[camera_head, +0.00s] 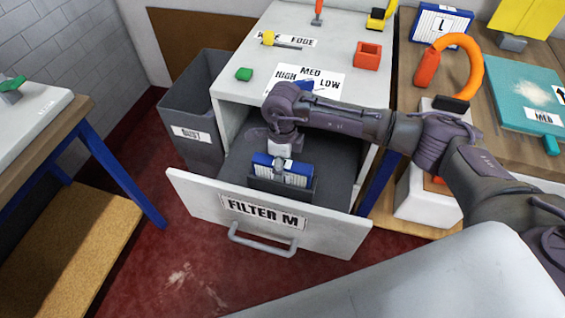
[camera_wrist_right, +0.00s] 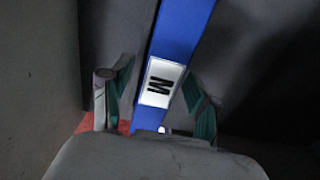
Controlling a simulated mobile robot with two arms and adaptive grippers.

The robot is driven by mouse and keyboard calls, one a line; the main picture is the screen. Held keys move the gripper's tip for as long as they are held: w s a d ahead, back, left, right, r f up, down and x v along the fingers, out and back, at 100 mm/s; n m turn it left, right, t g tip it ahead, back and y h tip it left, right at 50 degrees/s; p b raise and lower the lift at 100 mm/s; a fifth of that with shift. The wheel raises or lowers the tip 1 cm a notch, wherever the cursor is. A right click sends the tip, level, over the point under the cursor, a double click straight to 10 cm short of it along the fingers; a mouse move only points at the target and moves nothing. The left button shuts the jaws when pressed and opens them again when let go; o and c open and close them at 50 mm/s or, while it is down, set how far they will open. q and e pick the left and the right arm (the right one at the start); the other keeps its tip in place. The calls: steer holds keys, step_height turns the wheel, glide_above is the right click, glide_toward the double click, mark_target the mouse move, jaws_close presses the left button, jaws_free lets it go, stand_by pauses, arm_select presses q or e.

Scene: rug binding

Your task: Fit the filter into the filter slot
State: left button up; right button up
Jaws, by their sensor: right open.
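The blue-framed filter (camera_head: 297,178) with pleated pale media stands upright in a dark holder (camera_head: 298,193) inside the open drawer marked FILTER M (camera_head: 190,191). The holder appears to be the filter slot; how deep the filter sits in it I cannot tell. My right gripper (camera_head: 283,154) is right above the filter, pointing down. In the right wrist view the blue filter edge (camera_wrist_right: 180,35) with its M label lies between the two green-padded fingers, with the jaws open around it. My left gripper is not in view.
A filter marked L (camera_head: 440,24) and an orange hose (camera_head: 470,65) are at right.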

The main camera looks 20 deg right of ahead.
step_height(320, 180, up, 12)
stand_by(0.4)
stand_by(0.3)
